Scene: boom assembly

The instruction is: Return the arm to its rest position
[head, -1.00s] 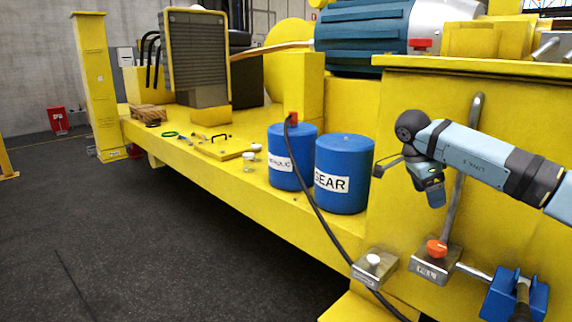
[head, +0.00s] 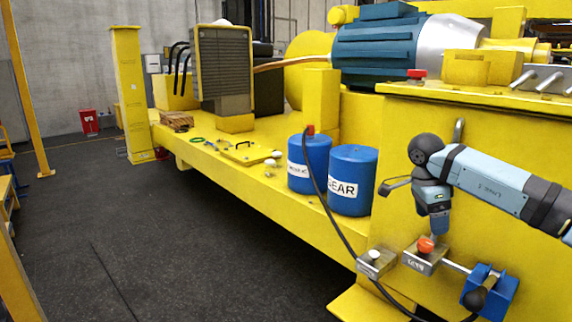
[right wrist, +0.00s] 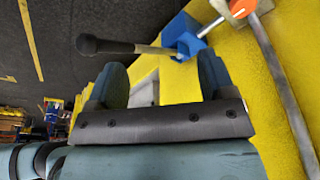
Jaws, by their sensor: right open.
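My right arm comes in from the right in the head view, its wrist bent down. My right gripper (head: 437,222) hangs just above the orange knob (head: 425,245) on its metal block, in front of the yellow machine wall; I cannot tell its exact gap to the knob. In the right wrist view the two fingers (right wrist: 160,82) are spread wide and nothing is held between them. Beyond them are a dark-handled metal lever (right wrist: 120,46) and a blue bracket (right wrist: 184,35). My left gripper is not in view.
Two blue drums, one labelled GEAR (head: 352,180), stand on the yellow deck (head: 230,172). A black hose (head: 330,215) runs down past them. The blue bracket (head: 490,290) sits low at the right. Dark floor (head: 110,240) at the left is mostly clear.

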